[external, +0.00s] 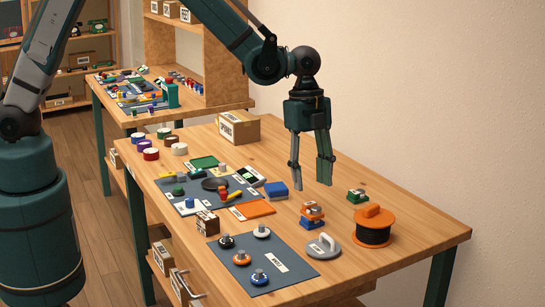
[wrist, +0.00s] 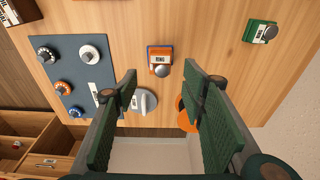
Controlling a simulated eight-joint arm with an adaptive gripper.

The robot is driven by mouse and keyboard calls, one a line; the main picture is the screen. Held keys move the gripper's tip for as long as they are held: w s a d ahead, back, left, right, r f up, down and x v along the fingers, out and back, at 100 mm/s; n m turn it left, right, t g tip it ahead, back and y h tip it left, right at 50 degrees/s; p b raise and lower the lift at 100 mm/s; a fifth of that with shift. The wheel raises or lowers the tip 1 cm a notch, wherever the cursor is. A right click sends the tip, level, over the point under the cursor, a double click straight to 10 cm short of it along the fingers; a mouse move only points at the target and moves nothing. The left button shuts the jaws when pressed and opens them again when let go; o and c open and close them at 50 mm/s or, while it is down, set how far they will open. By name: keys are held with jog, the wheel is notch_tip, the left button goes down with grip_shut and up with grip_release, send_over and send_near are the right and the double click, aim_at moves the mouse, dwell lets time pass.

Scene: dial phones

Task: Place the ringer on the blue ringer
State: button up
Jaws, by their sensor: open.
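An orange ringer (external: 313,209) with a grey bell and a label sits on top of the blue ringer (external: 311,223), near the middle of the table's right part. In the wrist view the orange ringer (wrist: 159,54) lies beyond and between my fingertips, and it covers most of the blue one. A green ringer (external: 357,195) stands apart on the table farther back; it also shows at the upper right of the wrist view (wrist: 259,32). My gripper (external: 311,183) is open and empty, pointing down above the stacked pair, with a gap between them.
An orange spool with black winding (external: 374,235) and a grey disc with a handle (external: 323,246) stand close by. A grey mat (external: 285,267) holds several dials. A blue block (external: 276,191) and a crowded mat lie to the left. The back right tabletop is clear.

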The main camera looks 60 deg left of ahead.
jog(key=shift+a+r, duration=0.2)
jog(key=shift+r, duration=1.05)
jog(key=shift+a+r, duration=0.2)
jog(key=shift+r, duration=1.05)
jog(key=shift+r, duration=0.1)
jog(key=s+a+r+n+t, duration=0.2)
jog(key=s+a+r+n, duration=0.2)
jog(key=s+a+r, duration=0.35)
jog(key=s+a+r+n+t, duration=0.1)
jog(key=s+a+r+n, duration=0.3)
jog(key=a+r, duration=0.55)
jog(key=s+a+r+n+t+y, duration=0.1)
jog(key=s+a+n+t, duration=0.3)
jog(key=s+a+n, duration=0.6)
jog(key=shift+s+a+r+y, duration=0.35)
jog(key=shift+s+a, duration=2.1)
jog(key=shift+s, duration=1.9)
